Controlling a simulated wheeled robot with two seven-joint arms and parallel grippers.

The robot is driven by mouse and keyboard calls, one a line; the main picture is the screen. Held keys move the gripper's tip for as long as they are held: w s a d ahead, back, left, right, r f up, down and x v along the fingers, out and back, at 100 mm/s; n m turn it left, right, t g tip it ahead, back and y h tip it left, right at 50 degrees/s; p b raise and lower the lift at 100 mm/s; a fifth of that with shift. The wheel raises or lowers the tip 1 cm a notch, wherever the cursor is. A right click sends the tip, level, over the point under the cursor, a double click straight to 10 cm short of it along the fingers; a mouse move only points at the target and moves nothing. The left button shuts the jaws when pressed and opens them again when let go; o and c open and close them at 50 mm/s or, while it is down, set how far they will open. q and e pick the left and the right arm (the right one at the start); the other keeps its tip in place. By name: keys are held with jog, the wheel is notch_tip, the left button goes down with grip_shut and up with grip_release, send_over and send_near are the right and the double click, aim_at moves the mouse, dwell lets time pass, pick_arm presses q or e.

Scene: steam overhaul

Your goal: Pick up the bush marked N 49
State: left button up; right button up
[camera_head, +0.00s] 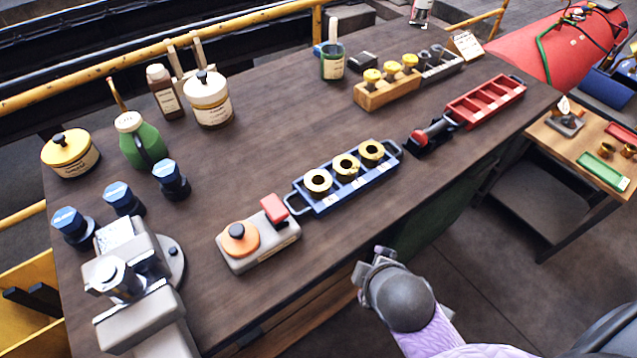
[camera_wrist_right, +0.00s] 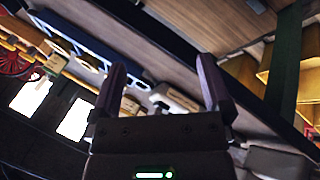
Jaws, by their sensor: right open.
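Three ring-shaped bushes stand in a row in a blue tray (camera_head: 330,203) on the bench: a pale-topped left bush (camera_head: 318,190), a brass middle bush (camera_head: 345,176) and a brass right bush (camera_head: 372,162). White labels show on the tray's front, but no marking is legible, so I cannot tell which bush is N 49. My right gripper (camera_head: 374,264) is off the bench's front edge, below and right of the blue tray, touching no bush. In the right wrist view its two fingers (camera_wrist_right: 163,80) are apart with nothing between them. My left gripper is out of view.
A grey fixture with an orange knob (camera_head: 240,238) stands left of the tray. A red tray (camera_head: 487,102) and a black-and-red tool (camera_head: 432,132) lie to its right. A wooden block (camera_head: 388,92) with yellow-topped pieces stands behind. Bare bench (camera_head: 270,140) lies behind the blue tray.

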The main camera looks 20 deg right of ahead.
jog(key=w+r+n+t, duration=0.1)
jog(key=w+n+t, duration=0.3)
jog(key=w+n, duration=0.55)
jog(key=n+t, duration=0.3)
jog(key=n, duration=1.2)
send_near(320, 188)
jog(key=shift+d+r+m, duration=0.25)
jog(key=shift+d, duration=0.3)
jog(key=shift+n+y, duration=0.4)
jog(key=shift+n, duration=0.1)
jog(key=b+x, duration=0.1)
jog(key=x, duration=0.2)
jog(key=b+x, duration=0.2)
jog(key=x, duration=0.1)
jog(key=b+x, duration=0.1)
jog(key=x, duration=0.3)
jog(key=shift+s+a+f+b, duration=0.1)
jog(key=shift+a+f+b, duration=0.15)
jog(key=shift+b, duration=0.05)
jog(key=shift+r+t, duration=0.1)
jog(key=shift+t, duration=0.2)
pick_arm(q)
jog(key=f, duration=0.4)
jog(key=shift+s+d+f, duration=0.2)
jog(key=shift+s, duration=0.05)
pick_arm(e)
grip_shut()
